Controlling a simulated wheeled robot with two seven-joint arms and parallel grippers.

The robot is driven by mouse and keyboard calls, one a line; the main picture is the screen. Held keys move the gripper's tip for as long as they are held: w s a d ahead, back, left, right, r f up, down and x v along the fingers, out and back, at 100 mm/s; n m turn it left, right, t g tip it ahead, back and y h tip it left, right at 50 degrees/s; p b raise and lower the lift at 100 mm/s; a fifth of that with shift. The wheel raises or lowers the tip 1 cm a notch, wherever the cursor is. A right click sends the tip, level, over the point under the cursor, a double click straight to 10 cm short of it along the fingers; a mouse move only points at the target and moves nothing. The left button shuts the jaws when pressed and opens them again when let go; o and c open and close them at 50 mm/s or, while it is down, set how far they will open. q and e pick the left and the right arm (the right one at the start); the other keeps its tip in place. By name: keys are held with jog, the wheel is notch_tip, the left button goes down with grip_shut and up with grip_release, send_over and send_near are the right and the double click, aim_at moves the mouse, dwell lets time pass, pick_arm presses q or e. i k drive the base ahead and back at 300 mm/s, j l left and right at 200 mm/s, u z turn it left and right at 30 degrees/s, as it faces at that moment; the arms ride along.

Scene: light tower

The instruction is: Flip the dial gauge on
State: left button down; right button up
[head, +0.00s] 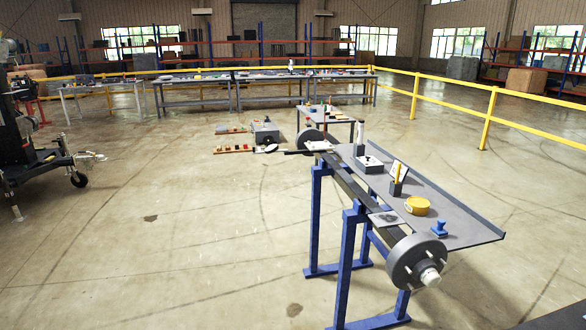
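I cannot make out for certain which object is the dial gauge. On a grey bench top (455,205) at the right lie several small items. A white-topped upright object (360,138) stands at the bench's far end. Neither of my grippers shows in the head view.
Blue stands (345,270) hold a dark axle with a grey hub (418,262) along the bench's left side. Dark wheeled equipment (30,145) stands at the left. Long tables (200,88) and yellow railings (488,117) are farther back. The concrete floor (180,240) in front is clear.

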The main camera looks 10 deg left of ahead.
aim_at(273, 148)
jog(key=i+j+u, duration=0.3)
jog(key=i, duration=0.5)
jog(key=i+u, duration=0.3)
jog(key=i, duration=0.55)
jog(key=i+z, duration=0.1)
jog(key=i, duration=0.75)
jog(key=i+j+z, duration=0.15)
jog(key=i, duration=0.65)
jog(key=i+j+z, duration=0.3)
jog(key=i+z, duration=0.15)
jog(key=i, duration=0.15)
jog(key=i+j+z, duration=0.4)
jog(key=i+j, duration=0.05)
jog(key=i, duration=0.15)
